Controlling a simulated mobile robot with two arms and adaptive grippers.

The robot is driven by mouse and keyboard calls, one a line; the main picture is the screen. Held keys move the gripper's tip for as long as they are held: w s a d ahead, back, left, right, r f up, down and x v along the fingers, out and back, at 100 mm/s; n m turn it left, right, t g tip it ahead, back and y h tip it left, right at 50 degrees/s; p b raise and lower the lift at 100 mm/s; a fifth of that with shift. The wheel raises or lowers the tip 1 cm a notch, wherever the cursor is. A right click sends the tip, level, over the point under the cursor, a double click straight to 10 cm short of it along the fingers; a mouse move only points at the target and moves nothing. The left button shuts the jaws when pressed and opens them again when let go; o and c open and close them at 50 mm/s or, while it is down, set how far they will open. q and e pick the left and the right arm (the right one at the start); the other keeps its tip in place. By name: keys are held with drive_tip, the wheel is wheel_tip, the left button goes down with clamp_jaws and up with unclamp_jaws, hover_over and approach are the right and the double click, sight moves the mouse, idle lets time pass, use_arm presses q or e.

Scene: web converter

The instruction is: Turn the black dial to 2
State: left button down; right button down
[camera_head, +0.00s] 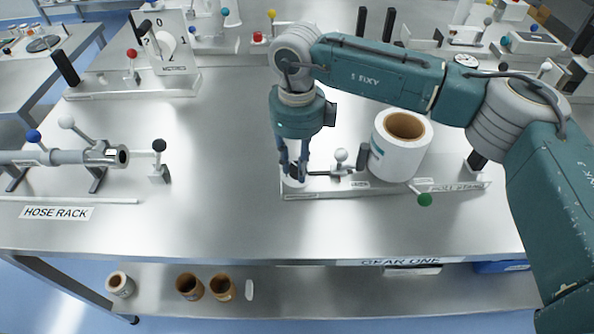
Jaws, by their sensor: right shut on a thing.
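A white upright panel (172,32) with black numbers, including a 0, stands on a labelled base at the back left. My right gripper (293,176) points down at the left end of a low grey stand near the table's middle. It is shut on a small part there, mostly hidden by the fingers. The part may be the black dial, but I cannot tell. My left gripper is out of view.
A white roll (401,158) stands right of my right gripper, with a green ball knob (424,200) in front. A hose rack (57,212) with a metal pipe (85,157) is at the left. The table's front middle is clear.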

sight(297, 166)
drive_tip(key=shift+m+b, duration=0.6)
drive_tip(key=shift+m, duration=0.2)
drive_tip(key=c, duration=1.4)
unclamp_jaws()
drive_tip(key=shift+r, duration=0.1)
wheel_tip(297, 166, up, 12)
